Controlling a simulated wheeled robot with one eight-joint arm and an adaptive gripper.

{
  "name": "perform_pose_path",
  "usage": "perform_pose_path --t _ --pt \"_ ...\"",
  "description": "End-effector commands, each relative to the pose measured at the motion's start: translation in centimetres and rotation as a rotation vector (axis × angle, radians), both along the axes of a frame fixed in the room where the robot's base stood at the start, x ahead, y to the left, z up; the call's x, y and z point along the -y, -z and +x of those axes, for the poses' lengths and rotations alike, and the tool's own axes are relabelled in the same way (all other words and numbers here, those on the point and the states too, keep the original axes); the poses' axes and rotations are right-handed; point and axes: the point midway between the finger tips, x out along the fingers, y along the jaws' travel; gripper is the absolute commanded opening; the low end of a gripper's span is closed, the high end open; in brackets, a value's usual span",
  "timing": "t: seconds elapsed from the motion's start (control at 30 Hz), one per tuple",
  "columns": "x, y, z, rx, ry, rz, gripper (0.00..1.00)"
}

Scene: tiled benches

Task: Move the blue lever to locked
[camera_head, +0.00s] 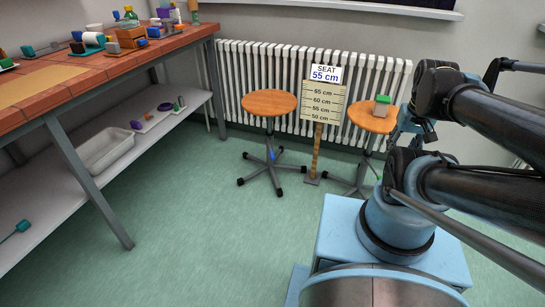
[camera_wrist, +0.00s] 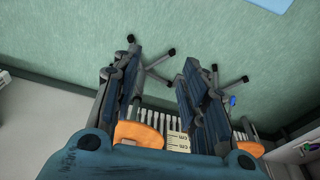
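The blue lever (camera_head: 274,154) is small and sits low under the orange seat of the left stool (camera_head: 269,102), by its column. It also shows as a small blue spot at the right of the wrist view (camera_wrist: 232,100), where the stools appear upside down. Its exact angle is too small to tell. My gripper (camera_wrist: 160,72) is open and empty, with its two dark blue fingers spread apart. It is well away from the lever, which is outside the gap between the fingers. In the head view my arm is at the right.
A second stool (camera_head: 372,117) with a green-topped block (camera_head: 382,106) has a green lever (camera_head: 378,177). A height gauge (camera_head: 323,103) with a "SEAT 55 cm" sign stands between the stools, before a radiator (camera_head: 238,68). A cluttered tiled bench (camera_head: 40,82) is left. Green floor is clear in front.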

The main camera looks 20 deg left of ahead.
Motion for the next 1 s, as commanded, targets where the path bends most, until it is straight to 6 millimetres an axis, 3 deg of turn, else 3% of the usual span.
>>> perform_pose_path --t 0.5,1.0 --pt "-4.1 -3.6 10.3 0.035 -0.078 -0.008 0.40" --pt "-12.0 -2.8 21.2 0.073 -0.163 -0.007 0.40"
